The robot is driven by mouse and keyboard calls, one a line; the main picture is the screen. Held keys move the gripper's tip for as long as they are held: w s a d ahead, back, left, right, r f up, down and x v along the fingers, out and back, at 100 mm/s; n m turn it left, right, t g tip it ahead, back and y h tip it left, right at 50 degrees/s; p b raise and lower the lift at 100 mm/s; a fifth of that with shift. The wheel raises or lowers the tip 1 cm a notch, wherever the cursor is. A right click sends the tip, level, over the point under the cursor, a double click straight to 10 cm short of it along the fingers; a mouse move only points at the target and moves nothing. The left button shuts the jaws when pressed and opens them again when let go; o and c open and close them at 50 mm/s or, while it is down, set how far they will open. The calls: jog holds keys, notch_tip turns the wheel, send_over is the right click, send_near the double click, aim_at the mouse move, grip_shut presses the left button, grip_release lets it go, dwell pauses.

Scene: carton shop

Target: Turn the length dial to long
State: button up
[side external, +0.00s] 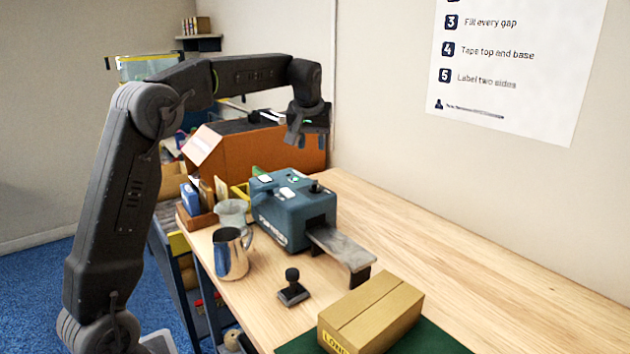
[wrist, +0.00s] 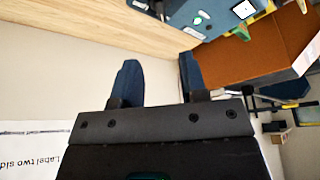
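A blue tape machine (side external: 278,217) stands on the wooden bench, with pale labels or buttons, a small green light and a short black knob (side external: 315,187) on its top. The knob looks like the dial; its setting is too small to read. My gripper (side external: 293,143) hangs above the machine and apart from it. In the wrist view, my gripper (wrist: 159,65) has its two blue fingers spread with nothing between them. Part of the machine's top (wrist: 212,15) shows at that view's upper edge, with a green-lit button (wrist: 197,20).
An orange-brown box (side external: 225,150) stands behind the machine. A metal jug (side external: 230,258) and a glass jug (side external: 232,213) stand to its left. A hand stamp (side external: 292,287) and a closed carton (side external: 371,318) are in front. The bench at right is clear beside the wall.

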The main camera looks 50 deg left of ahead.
aim_at(315, 182)
jog(key=x, duration=1.4)
jog(key=shift+w+a, duration=0.1)
jog(key=shift+a, duration=0.05)
jog(key=shift+c, duration=0.4)
grip_shut()
